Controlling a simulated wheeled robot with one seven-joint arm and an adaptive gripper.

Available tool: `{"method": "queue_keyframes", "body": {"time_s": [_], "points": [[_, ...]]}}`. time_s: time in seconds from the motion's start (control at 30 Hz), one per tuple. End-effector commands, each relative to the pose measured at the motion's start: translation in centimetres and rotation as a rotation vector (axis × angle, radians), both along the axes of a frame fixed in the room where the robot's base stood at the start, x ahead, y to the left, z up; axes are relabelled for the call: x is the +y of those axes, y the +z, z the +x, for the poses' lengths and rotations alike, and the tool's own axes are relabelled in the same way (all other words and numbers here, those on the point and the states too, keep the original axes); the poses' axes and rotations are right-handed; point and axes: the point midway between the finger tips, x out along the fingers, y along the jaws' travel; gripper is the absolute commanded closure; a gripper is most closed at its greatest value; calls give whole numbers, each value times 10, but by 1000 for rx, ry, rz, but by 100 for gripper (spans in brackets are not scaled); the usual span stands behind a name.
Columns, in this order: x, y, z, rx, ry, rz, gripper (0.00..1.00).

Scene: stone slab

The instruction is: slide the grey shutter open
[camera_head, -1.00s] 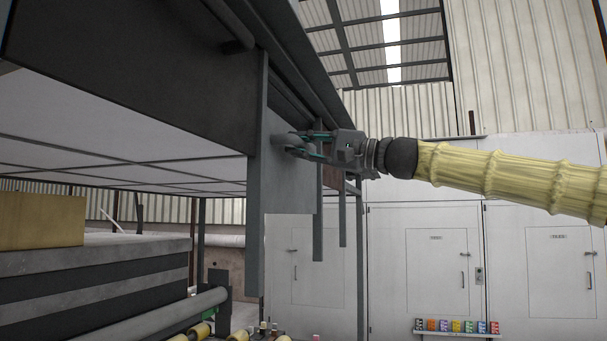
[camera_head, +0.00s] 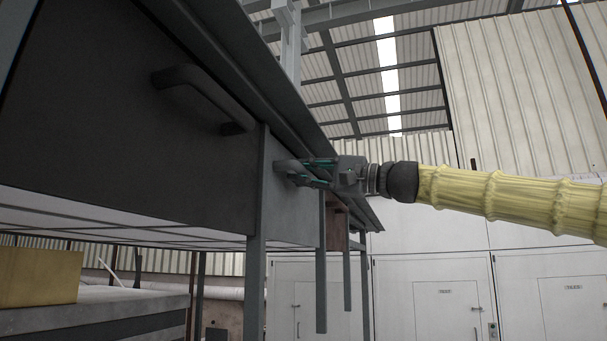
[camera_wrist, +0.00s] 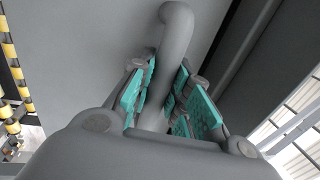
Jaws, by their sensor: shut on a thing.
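The grey shutter (camera_head: 290,218) is a flat panel beneath a dark overhead rail in the head view, just right of a grey upright post. It fills the background of the wrist view (camera_wrist: 105,60). Its grey bar handle (camera_wrist: 176,45) stands out from the panel; in the head view only its end shows at the jaws. My gripper (camera_head: 303,172) reaches in from the right. In the wrist view its teal-padded fingers (camera_wrist: 165,100) lie on both sides of the handle, shut on it. The handle's lower end is hidden by my gripper.
A dark panel (camera_head: 110,110) with its own bar handle (camera_head: 205,92) lies left of the shutter, past the post (camera_head: 256,260). Posts (camera_head: 322,275) stand to the right. A tan block (camera_head: 40,277) sits on a slab (camera_head: 110,312) at lower left. White cabinets (camera_head: 440,300) stand behind.

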Motion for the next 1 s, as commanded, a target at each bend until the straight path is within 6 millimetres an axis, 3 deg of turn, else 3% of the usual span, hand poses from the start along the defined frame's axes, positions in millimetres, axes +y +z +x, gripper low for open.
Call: {"method": "queue_keyframes", "body": {"time_s": [0.03, 0.07, 0.17, 0.57, 0.77, 1.0], "points": [[-3, 8, -1, -4, -4, 9, 100], [-3, 8, -1, -5, -4, 10, 76], [-3, 8, -1, -4, -3, 9, 59], [-5, 4, -2, -2, -2, 6, 59], [-28, 0, -9, -4, -2, 6, 59], [-69, -7, -23, -4, -3, 8, 59]]}}
